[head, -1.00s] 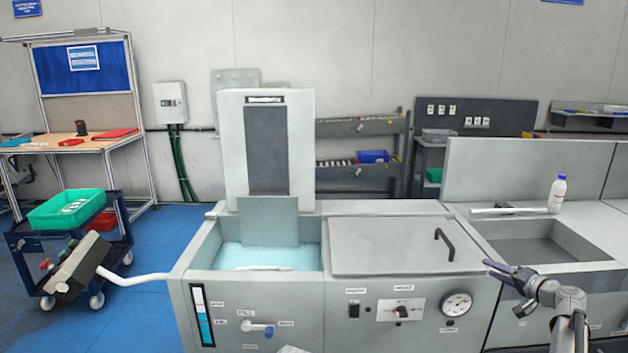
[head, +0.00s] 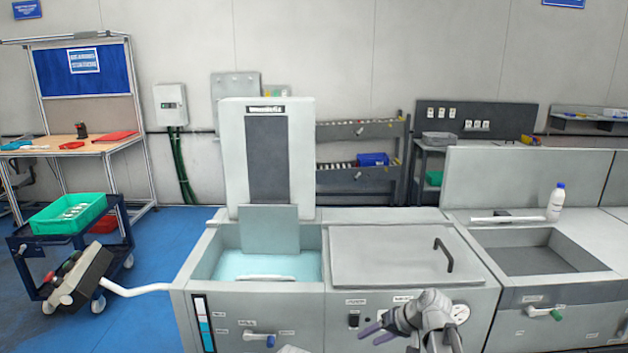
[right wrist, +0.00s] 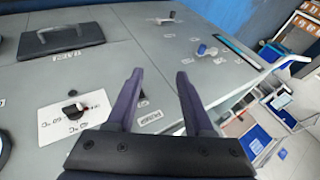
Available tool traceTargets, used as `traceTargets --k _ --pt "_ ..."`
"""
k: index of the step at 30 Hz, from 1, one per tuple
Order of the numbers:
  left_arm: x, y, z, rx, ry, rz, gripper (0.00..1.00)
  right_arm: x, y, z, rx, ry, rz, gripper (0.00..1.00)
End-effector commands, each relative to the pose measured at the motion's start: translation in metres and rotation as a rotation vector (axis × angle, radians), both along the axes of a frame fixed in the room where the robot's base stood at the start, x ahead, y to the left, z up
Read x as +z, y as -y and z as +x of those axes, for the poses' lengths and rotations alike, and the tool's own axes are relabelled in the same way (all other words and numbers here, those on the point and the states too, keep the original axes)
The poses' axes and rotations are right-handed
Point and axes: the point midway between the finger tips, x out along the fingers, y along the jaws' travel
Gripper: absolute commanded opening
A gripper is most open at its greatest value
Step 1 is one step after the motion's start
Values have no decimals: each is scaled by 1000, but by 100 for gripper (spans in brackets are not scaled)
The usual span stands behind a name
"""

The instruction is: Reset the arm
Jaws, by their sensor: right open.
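My right gripper (head: 372,334) is in front of the grey machine's (head: 410,212) front panel, at the lower middle right of the head view. In the right wrist view its two purple fingers (right wrist: 160,95) are spread apart with nothing between them. They point at the machine's front, near a small black knob (right wrist: 73,108) on a white plate. My left gripper is not in view.
The machine has a water basin (head: 203,262) and a lid with a black handle (head: 443,255). A white bottle (head: 556,202) stands at the right. A blue cart (head: 125,238) with a green bin (head: 68,228) stands at the left on open blue floor.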

Motion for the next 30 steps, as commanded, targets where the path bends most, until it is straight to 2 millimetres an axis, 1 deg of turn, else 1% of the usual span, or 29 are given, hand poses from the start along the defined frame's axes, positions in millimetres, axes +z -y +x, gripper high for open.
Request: traceTargets --k 1,2,3,4,5,6,9,12,15,18,21,30 --pt "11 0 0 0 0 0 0 1 -32 -35 67 -49 -65 52" --pt "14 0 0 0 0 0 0 -1 -45 -50 98 -77 -105 52" --pt "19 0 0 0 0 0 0 -4 -59 -71 138 -111 -162 52" --pt "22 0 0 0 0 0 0 -6 -68 -87 165 -137 -206 52" --pt "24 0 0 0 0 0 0 -7 -76 -102 192 -158 -250 52" --pt "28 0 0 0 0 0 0 -7 -84 -122 223 -185 -308 52" --pt "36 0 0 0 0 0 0 -6 -97 -164 288 -236 -445 52" --pt "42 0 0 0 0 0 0 -3 -100 -195 327 -266 -562 52" --pt "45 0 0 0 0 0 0 1 -100 -214 348 -282 -645 52" --pt "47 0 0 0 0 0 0 3 -100 -224 358 -287 -693 52" --pt "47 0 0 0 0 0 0 3 -99 -227 360 -289 -713 52" --pt "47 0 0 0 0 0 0 3 -99 -226 359 -290 -713 52"
